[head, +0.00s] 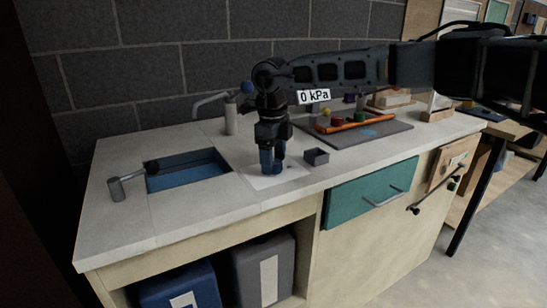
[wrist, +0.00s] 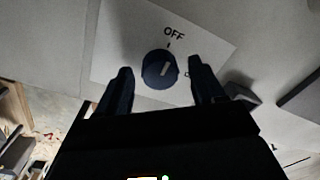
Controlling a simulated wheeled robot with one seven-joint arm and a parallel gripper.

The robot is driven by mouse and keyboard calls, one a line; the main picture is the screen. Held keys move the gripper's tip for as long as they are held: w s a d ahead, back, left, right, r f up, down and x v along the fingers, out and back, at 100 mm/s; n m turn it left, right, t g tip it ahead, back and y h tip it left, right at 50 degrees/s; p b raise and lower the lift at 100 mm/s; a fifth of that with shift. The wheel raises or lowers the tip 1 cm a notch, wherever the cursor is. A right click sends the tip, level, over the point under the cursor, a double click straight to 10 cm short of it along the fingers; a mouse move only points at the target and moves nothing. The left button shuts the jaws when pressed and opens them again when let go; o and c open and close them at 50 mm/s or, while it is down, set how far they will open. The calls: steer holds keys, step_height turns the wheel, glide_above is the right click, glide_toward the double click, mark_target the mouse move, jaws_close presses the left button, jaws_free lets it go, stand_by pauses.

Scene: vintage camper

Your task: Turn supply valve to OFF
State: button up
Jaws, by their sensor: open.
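The supply valve is a round dark blue knob (wrist: 160,69) with a short pale pointer mark, set on a white plate (wrist: 120,45). The plate reads OFF with a tick just beyond the knob. A second label right of the knob is mostly hidden by a finger. The pale mark appears angled toward the right side rather than straight at the OFF tick. My gripper (wrist: 160,86) is open, with one finger on each side of the knob; contact cannot be told. In the head view, my gripper (head: 272,164) points down over the white plate (head: 287,172) on the counter.
A small grey open box (head: 316,157) stands just right of my gripper. A dark mat (head: 385,134) with an orange bar (head: 352,125) lies further right. A gauge label (head: 314,96) reads 0 kPa.

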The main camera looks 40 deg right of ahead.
steer(key=shift+r, duration=0.1)
steer(key=r, duration=0.7)
steer(key=shift+s+a+r, duration=0.1)
steer(key=shift+a+r, duration=0.1)
steer(key=shift+r, duration=0.1)
